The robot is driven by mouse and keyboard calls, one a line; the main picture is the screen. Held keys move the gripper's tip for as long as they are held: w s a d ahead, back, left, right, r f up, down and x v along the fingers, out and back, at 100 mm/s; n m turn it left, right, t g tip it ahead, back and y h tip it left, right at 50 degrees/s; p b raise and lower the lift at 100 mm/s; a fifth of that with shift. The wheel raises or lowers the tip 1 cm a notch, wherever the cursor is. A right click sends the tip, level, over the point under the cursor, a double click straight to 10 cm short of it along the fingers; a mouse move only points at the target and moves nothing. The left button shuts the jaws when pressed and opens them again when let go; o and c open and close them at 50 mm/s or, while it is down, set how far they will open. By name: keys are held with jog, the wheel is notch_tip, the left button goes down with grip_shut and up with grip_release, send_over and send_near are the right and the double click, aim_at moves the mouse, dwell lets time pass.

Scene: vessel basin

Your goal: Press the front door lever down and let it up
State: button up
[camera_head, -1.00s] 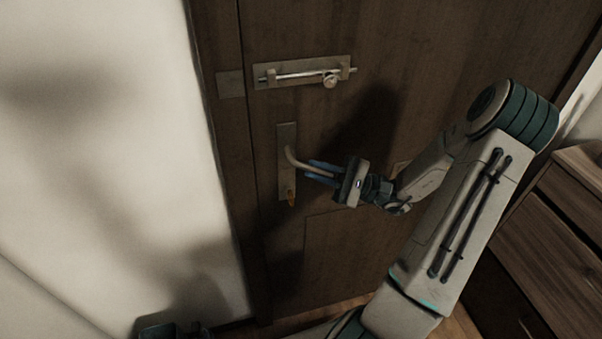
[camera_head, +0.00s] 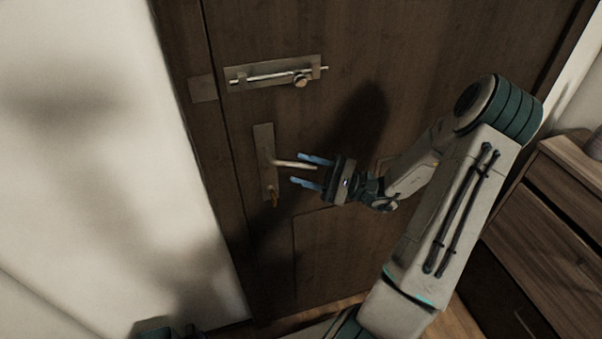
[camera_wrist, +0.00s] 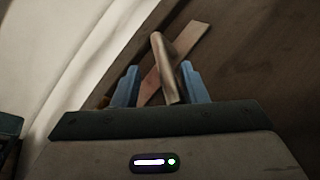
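The front door lever (camera_head: 292,164) sticks out to the right from its tall metal plate (camera_head: 264,147) on the dark wooden door (camera_head: 330,240). It lies close to level in the head view. My gripper (camera_head: 309,171) is open, with its blue fingers apart and the lever's free end between them. In the wrist view the lever (camera_wrist: 163,65) runs between the two fingers (camera_wrist: 158,86), with a gap on both sides. I cannot tell whether a finger touches it. A key (camera_head: 274,199) sits in the lower part of the plate.
A sliding bolt (camera_head: 275,76) is mounted on the door above the lever. A wooden drawer unit (camera_head: 550,210) stands at the right. A pale wall (camera_head: 80,150) is at the left. The door around the lever is otherwise clear.

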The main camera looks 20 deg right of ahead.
jog(key=shift+a, duration=0.15)
jog(key=shift+w+a+f, duration=0.15)
jog(key=shift+w, duration=0.05)
jog(key=shift+f, duration=0.2)
jog(key=r+b+v, duration=0.1)
jog(key=b+v, duration=0.2)
jog(key=v, duration=1.1)
jog(key=shift+s+d, duration=0.2)
jog(key=shift+s, duration=0.05)
